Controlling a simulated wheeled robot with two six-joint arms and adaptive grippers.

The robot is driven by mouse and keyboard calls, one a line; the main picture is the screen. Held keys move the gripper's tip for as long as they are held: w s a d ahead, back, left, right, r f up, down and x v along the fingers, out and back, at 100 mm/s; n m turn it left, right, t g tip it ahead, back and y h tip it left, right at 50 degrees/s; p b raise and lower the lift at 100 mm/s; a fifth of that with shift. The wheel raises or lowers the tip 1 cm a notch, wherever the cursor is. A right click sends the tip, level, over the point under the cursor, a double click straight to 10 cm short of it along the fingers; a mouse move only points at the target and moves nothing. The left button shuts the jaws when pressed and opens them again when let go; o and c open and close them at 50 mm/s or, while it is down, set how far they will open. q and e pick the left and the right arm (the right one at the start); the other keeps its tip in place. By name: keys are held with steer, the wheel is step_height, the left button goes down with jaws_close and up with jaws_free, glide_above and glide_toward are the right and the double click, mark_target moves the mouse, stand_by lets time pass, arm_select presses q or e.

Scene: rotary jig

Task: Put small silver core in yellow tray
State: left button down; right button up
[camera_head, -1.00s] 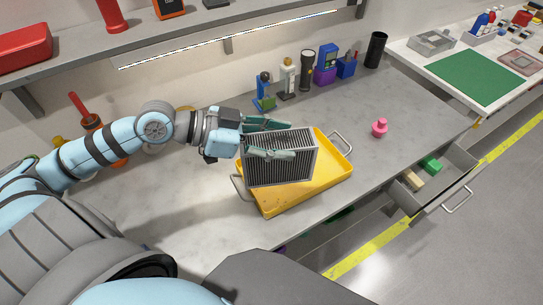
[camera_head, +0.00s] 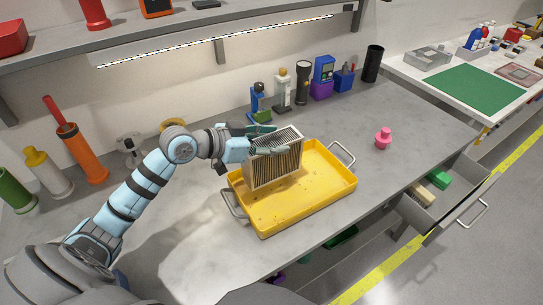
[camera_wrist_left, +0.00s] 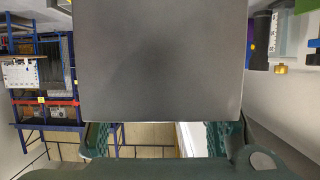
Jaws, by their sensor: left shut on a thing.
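The small silver core (camera_head: 275,166) is a boxy block with fine upright fins, held upright in the head view. My left gripper (camera_head: 268,140) is shut on its upper part, a finger along each broad side. The core overlaps the back left part of the yellow tray (camera_head: 300,207); I cannot tell whether its underside touches the tray floor. In the left wrist view, the core's plain grey side (camera_wrist_left: 160,65) fills the middle, with the green fingers (camera_wrist_left: 165,140) below it. My right gripper is not in view.
The tray has grey handles at both ends and a bare floor at its front and right. A pink knobbed piece (camera_head: 383,139) stands right of it. Several tools and bottles line the wall. An open drawer (camera_head: 450,195) juts out at the right.

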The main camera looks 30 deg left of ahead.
arm_select(q)
step_height(320, 180, down, 3)
steer(key=shift+f+b, duration=0.15)
steer(key=shift+b, duration=0.15)
steer(key=shift+f, duration=0.15)
steer(key=c, duration=0.8)
jaws_free()
steer(key=shift+s, duration=0.1)
